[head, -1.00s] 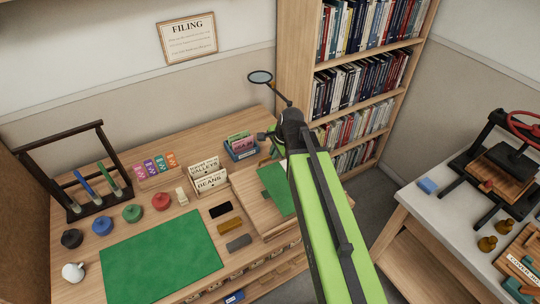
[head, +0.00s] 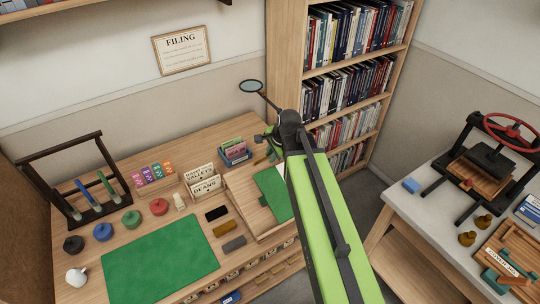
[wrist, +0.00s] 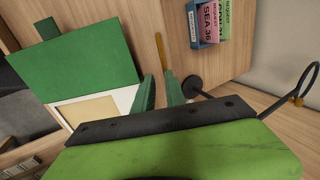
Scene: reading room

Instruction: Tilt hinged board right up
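A green panel (wrist: 75,62) with a small tab (wrist: 46,29) on its edge fills the upper left of the wrist view; it seems to be the hinged board. A pale frame with a beige middle (wrist: 93,110) shows beside its lower edge. In the head view the green panel (head: 271,183) sits on the raised wooden stand at the desk's right, partly hidden by my arm. My gripper's two green fingers (wrist: 160,92) are apart with nothing between them, to the right of the panel in the wrist view. I cannot tell whether a finger touches the panel.
A blue card box (head: 235,154) stands behind the panel, and a magnifier (head: 251,86) rises near my wrist. A yellow-brown stick (wrist: 159,52) lies beyond the fingers. A green mat (head: 160,257) covers the desk's front. A press (head: 487,158) stands on the right table.

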